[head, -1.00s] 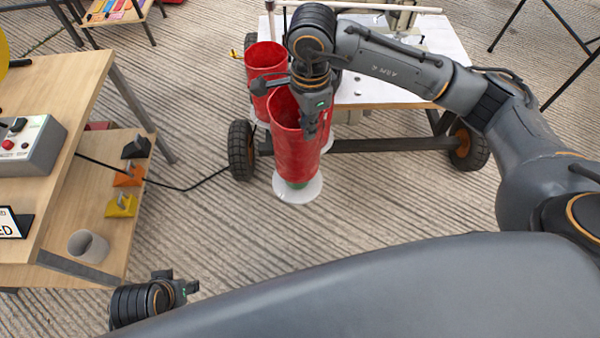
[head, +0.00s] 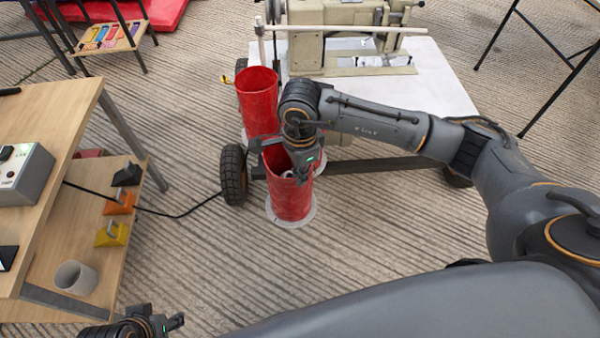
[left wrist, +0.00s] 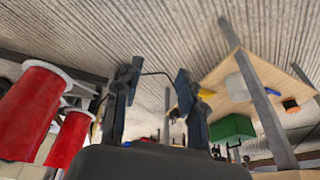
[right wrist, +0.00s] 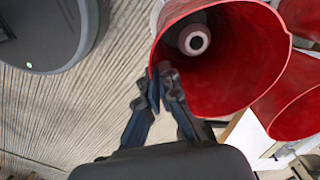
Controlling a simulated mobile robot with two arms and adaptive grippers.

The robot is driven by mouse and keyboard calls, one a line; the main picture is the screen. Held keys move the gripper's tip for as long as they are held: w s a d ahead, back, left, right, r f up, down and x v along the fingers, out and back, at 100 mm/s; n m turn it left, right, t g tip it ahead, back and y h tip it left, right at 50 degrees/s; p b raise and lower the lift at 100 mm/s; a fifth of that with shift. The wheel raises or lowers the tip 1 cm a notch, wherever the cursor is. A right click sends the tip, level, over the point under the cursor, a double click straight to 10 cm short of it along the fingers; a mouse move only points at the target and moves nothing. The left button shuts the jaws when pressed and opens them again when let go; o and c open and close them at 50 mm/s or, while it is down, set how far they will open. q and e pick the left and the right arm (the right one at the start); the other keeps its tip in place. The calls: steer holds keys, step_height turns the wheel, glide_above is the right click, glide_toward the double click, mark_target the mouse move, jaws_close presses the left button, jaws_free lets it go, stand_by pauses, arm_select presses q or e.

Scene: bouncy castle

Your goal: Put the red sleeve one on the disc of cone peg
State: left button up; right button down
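A red sleeve (head: 289,193) stands upright around a pale peg, whose round top (right wrist: 194,39) shows inside it in the right wrist view. Its lower end is at the white disc (head: 275,219); I cannot tell if it fully touches. My right gripper (head: 306,172) is at its upper rim; in the right wrist view its fingertips (right wrist: 161,86) are closed with the sleeve wall between them. A second red sleeve (head: 258,103) stands behind. My left gripper (head: 177,321) is low at the left; its fingers (left wrist: 157,80) are apart and empty.
A white-topped wheeled cart (head: 440,85) with a sewing machine (head: 340,45) stands behind the sleeves; its black wheel (head: 233,174) is close by. A wooden shelf unit (head: 50,115) with coloured blocks is at the left. The ridged floor in front is clear.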

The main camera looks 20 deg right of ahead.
steer(key=c, duration=1.5)
jaws_free()
steer(key=shift+f, duration=0.1)
arm_select(q)
steer(key=shift+r, duration=0.1)
steer(key=shift+r, duration=0.1)
arm_select(e)
steer(key=shift+r+p, duration=0.35)
steer(key=shift+r, duration=0.05)
arm_select(q)
steer(key=p+x, duration=0.1)
steer(key=x, duration=0.6)
steer(key=shift+s+p, duration=0.3)
steer(key=shift+s, duration=0.05)
arm_select(e)
step_height(320, 180, up, 12)
steer(key=shift+f, duration=0.2)
arm_select(q)
steer(key=shift+d, duration=0.1)
